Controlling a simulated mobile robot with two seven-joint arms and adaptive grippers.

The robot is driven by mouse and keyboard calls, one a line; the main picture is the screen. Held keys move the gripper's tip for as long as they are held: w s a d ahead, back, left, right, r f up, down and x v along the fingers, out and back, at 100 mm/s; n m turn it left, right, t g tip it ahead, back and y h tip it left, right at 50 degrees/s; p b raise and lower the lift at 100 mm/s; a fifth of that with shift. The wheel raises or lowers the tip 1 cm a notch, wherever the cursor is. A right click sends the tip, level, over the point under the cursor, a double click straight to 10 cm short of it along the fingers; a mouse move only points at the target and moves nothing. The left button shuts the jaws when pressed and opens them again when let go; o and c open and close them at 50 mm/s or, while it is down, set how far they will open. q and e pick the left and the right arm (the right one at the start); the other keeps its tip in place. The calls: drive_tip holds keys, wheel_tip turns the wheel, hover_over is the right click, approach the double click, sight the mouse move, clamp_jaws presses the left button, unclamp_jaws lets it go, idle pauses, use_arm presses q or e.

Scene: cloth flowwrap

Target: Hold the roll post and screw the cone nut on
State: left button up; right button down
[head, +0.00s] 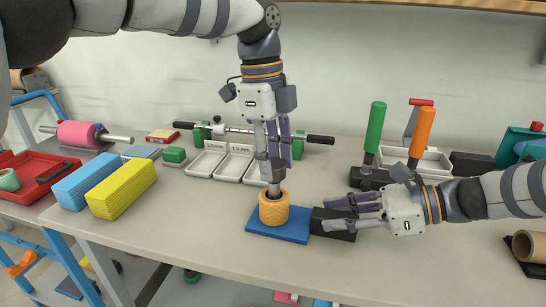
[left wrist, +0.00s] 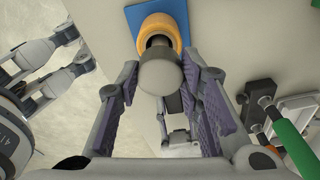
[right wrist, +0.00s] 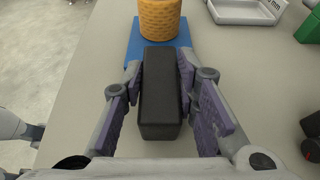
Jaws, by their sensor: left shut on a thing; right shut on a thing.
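An orange textured roll (head: 273,209) stands upright on a blue base plate (head: 262,232). My left gripper (head: 273,172) points down above it, shut on the grey cone nut (head: 274,190) at the top of the roll. In the left wrist view the nut's round grey end (left wrist: 160,76) sits between the fingers; the post under it is mostly hidden, so I cannot tell how far the thread is engaged. My right gripper (head: 330,213) comes from the right, shut on the black block (head: 334,231) at the plate's right edge. The block (right wrist: 161,98) lies between both fingers in the right wrist view.
Blue (head: 88,183) and yellow (head: 121,189) blocks lie at left. White trays (head: 234,165) stand behind the roll. Tools with green (head: 375,127) and orange (head: 421,132) handles stand behind my right gripper. The table front is clear.

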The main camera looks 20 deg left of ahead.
use_arm(q)
drive_tip(key=shift+f, duration=0.85)
drive_tip(key=shift+f, duration=0.55)
drive_tip(key=m, duration=0.6)
drive_tip(key=shift+w+d+g, duration=0.1)
drive_tip(key=shift+g, duration=0.3)
drive_tip(key=m, duration=0.4)
drive_tip(key=shift+y, duration=0.4)
drive_tip(key=m, duration=0.6)
drive_tip(key=shift+d+y, duration=0.1)
drive_tip(key=shift+y, duration=0.2)
drive_tip(key=shift+f+m, duration=0.1)
drive_tip(key=shift+m, duration=1.1)
drive_tip(key=shift+m+y, duration=0.3)
drive_tip(key=shift+m, duration=0.7)
